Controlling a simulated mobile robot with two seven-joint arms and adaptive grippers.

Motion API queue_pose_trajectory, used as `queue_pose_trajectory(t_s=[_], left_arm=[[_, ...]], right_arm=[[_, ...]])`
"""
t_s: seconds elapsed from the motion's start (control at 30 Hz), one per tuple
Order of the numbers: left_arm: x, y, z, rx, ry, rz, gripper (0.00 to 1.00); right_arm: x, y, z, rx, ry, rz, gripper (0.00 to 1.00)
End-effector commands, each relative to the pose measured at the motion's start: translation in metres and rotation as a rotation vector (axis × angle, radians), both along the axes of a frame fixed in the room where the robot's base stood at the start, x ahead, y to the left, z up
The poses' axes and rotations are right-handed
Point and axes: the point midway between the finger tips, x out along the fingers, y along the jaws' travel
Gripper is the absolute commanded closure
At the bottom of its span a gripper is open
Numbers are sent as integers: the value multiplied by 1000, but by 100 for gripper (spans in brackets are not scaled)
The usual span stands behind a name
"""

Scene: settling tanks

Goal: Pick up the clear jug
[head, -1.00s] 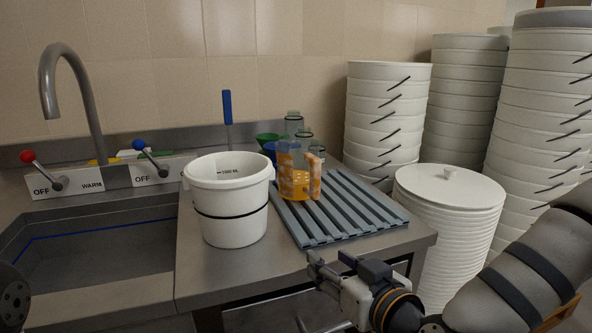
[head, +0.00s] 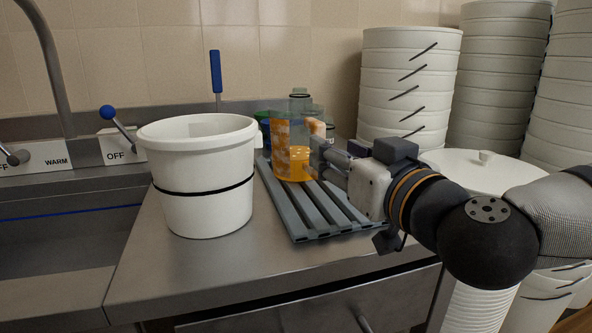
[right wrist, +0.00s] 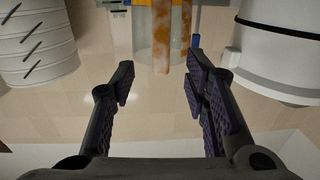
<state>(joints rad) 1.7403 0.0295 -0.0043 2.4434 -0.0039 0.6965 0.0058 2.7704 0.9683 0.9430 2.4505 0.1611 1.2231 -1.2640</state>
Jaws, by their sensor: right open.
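The clear jug (head: 291,164) stands upright on the grey slatted rack (head: 302,222), with orange liquid in its lower part and orange-brown patches on its side. In the right wrist view the jug (right wrist: 146,42) shows upside down at the top, with a patchy orange-brown upright strip. My right gripper (head: 318,152) is open, at the jug's right side and pointing left toward it. In the wrist view its fingers (right wrist: 160,74) are spread and the jug lies just beyond their tips, not clearly between them. Contact cannot be told. My left gripper is not in view.
A large white bucket (head: 205,200) stands left of the rack. Behind the jug are a clear vessel (head: 299,101) and green and blue items, partly hidden. Stacked white tubs (head: 405,90) stand at the right. The sink (head: 60,245) is at the left.

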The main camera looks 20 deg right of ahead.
Motion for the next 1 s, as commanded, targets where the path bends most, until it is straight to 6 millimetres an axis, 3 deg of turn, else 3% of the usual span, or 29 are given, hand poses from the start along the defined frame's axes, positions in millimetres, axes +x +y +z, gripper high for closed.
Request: queue_pose_trajectory(t_s=[0.03, 0.17, 0.43, 0.7, 0.77, 0.9, 1.0], left_arm=[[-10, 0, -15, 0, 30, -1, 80], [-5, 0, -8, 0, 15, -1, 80], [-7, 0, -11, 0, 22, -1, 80], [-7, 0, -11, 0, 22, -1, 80], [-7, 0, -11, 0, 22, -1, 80], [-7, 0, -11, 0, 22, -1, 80], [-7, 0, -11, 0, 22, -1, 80]], right_arm=[[10, 1, -11, 2, 6, 1, 58], [25, 4, 1, 0, -1, 1, 58], [71, 9, 1, 0, -1, 0, 58], [79, 10, 3, 0, -3, 3, 58], [79, 10, 3, 0, -3, 3, 67], [79, 10, 3, 0, -3, 3, 99], [79, 10, 2, 0, -3, 3, 100]])
